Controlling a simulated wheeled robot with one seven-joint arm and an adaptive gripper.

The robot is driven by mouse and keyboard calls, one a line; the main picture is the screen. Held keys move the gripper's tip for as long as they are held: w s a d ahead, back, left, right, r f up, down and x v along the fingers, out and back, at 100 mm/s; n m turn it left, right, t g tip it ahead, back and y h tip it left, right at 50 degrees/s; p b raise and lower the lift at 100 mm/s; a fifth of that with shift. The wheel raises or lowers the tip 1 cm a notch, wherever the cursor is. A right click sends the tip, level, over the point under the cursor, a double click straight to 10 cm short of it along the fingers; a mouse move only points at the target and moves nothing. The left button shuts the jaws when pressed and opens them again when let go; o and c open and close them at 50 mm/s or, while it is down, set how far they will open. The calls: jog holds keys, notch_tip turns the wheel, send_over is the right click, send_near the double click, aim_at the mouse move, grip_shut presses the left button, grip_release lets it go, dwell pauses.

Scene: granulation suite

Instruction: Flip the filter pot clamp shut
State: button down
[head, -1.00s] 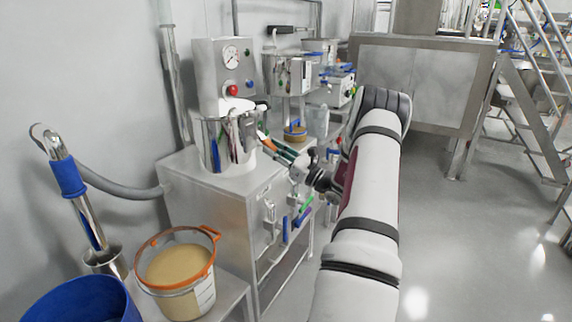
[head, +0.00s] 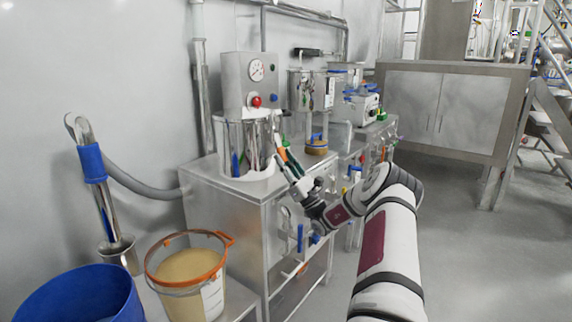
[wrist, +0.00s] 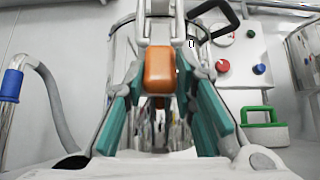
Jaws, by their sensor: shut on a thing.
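The filter pot (head: 238,148) is a shiny metal cylinder on the steel cabinet, below a gauge panel. It also fills the upper middle of the wrist view (wrist: 125,45). The clamp shows in the wrist view as a metal lever frame with an orange grip (wrist: 160,72) on its lower end, in front of the pot's side. My gripper (head: 281,153) is at the pot's right side in the head view. In the wrist view, its teal fingers (wrist: 160,88) are shut on the orange grip. The clamp's hook end is out of view at the top.
A gauge panel (head: 250,82) with a red button stands behind the pot. The steel cabinet (head: 228,200) carries it. An orange-rimmed bucket (head: 188,272) and a blue tub (head: 78,298) stand at front left. Open floor lies to the right.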

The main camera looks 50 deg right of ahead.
jog(key=c, duration=1.3)
grip_release()
jog(key=shift+f, duration=0.1)
jog(key=v, duration=1.1)
jog(key=shift+s+f, duration=0.25)
jog(key=shift+f, duration=0.1)
